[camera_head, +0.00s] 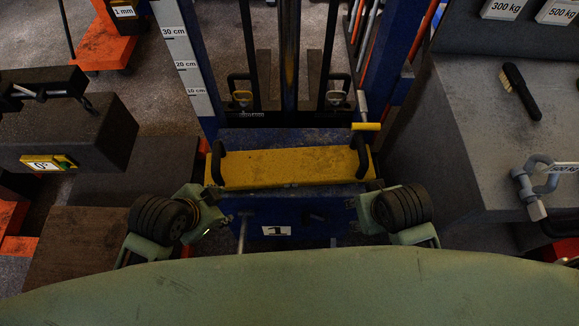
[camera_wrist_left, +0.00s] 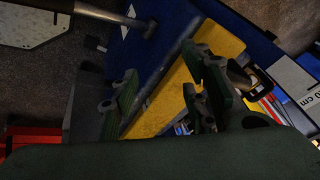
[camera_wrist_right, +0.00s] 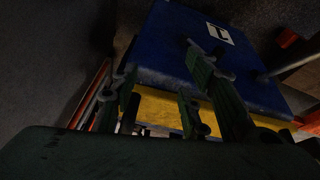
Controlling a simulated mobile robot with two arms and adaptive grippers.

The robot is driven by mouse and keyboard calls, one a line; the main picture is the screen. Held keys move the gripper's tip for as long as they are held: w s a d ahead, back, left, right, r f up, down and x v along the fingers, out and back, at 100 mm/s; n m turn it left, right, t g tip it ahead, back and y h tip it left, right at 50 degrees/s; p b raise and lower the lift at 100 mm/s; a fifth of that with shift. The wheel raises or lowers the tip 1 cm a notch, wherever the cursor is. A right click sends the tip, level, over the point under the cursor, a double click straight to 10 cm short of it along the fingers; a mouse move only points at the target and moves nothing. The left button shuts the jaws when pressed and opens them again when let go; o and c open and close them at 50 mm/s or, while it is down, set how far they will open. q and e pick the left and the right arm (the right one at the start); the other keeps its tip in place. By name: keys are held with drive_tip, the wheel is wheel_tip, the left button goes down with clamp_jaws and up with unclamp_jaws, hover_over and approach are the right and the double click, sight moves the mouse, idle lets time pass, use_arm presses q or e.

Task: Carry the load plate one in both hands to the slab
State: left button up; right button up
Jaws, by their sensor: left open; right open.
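The yellow load plate (camera_head: 290,167) lies flat on the blue platform of the trolley jack, a black handle at each end. The blue front (camera_head: 320,214) below it bears a label "1". My left gripper (camera_head: 212,208) is open and empty in front of the plate's left end. The left wrist view shows its spread fingers (camera_wrist_left: 160,85) with the yellow plate beyond. My right gripper (camera_head: 370,205) is open in front of the right end; its fingers also show in the right wrist view (camera_wrist_right: 165,85). I cannot tell whether either touches the plate. A brown flat slab (camera_head: 72,245) lies at lower left.
The jack's blue uprights and a centimetre scale (camera_head: 186,62) rise behind the plate. A grey bench (camera_head: 470,130) with a brush (camera_head: 520,90) and a shackle (camera_head: 535,180) stands close at right. A dark block (camera_head: 75,135) marked "0°" stands at left.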

use_arm(q)
drive_tip(key=w+d+r+m, duration=0.2)
drive_tip(key=w+m, duration=0.2)
drive_tip(key=m, duration=0.2)
use_arm(e)
drive_tip(key=w+r, duration=0.2)
drive_tip(key=w, duration=0.2)
use_arm(q)
drive_tip(key=r+m, duration=0.2)
drive_tip(key=m, duration=1.6)
hover_over(214, 158)
drive_tip(key=s, duration=0.3)
drive_tip(key=shift+w+a+f, duration=0.1)
drive_tip(key=shift+w+a, duration=0.15)
drive_tip(key=shift+a, duration=0.2)
use_arm(e)
wheel_tip(214, 158, up, 4)
drive_tip(key=m+h, duration=0.1)
drive_tip(key=h, duration=0.1)
hover_over(362, 148)
drive_tip(key=s+a, duration=0.1)
drive_tip(key=s, duration=0.2)
use_arm(q)
drive_tip(key=shift+a, duration=0.15)
use_arm(e)
drive_tip(key=shift+w+a+r+t, duration=0.1)
drive_tip(key=shift+w+r+t, duration=0.1)
drive_tip(key=shift+t, duration=0.2)
